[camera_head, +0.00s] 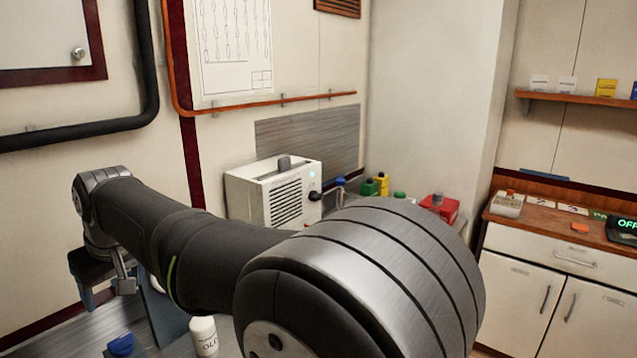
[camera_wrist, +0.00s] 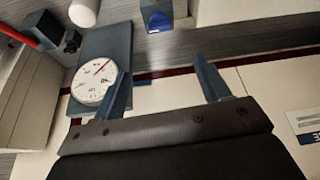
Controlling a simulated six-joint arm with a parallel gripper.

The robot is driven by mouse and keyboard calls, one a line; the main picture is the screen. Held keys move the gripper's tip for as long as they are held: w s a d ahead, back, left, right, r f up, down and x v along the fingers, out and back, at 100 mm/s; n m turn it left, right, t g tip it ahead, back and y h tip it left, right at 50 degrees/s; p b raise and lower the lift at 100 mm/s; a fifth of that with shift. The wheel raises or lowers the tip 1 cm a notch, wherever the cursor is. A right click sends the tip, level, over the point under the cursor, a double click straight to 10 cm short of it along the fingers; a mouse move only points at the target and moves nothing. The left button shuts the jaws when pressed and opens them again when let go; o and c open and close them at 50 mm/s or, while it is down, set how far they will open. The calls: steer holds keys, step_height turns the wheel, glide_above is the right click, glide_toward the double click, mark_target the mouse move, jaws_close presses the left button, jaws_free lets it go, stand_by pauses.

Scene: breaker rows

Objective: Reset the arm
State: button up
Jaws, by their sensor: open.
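My arm crosses the head view from the lower middle to the left, with a large round joint close to the camera. My gripper (camera_head: 104,280) hangs from its far end at the left, in front of the pale wall. In the wrist view my gripper (camera_wrist: 165,88) shows two fingers spread wide apart, with nothing between them. Beyond the fingers are pale panels and a dark red strip. A round white dial (camera_wrist: 93,82) with a red needle, on a blue-grey plate, appears beside the left finger in that view.
A white vented unit (camera_head: 275,195) stands behind my arm. A white bottle (camera_head: 203,337) and a blue-topped item (camera_head: 121,345) are below it. A red box (camera_head: 440,207) is behind the large joint. A cabinet (camera_head: 555,290) stands at right, with a display reading OFF (camera_head: 625,226).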

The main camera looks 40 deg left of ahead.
steer(key=f+m, duration=0.1)
steer(key=f, duration=0.1)
steer(key=m+t+h, duration=0.1)
steer(key=m+t, duration=0.2)
steer(key=m, duration=0.4)
glide_above(122, 339)
steer(key=d, duration=0.2)
steer(key=f, duration=0.9)
steer(key=shift+s, duration=0.25)
steer(key=shift+s+a+f+m+h, duration=0.1)
steer(key=shift+a+f+m, duration=0.15)
steer(key=shift+f, duration=0.2)
steer(key=shift+s+a+f+m+h, duration=0.1)
steer(key=shift+a+f+m, duration=0.05)
steer(key=shift+f+m, duration=0.3)
steer(key=shift+a+f+m+h, duration=0.1)
steer(key=shift+a+f+m, duration=0.1)
steer(key=shift+f, duration=0.3)
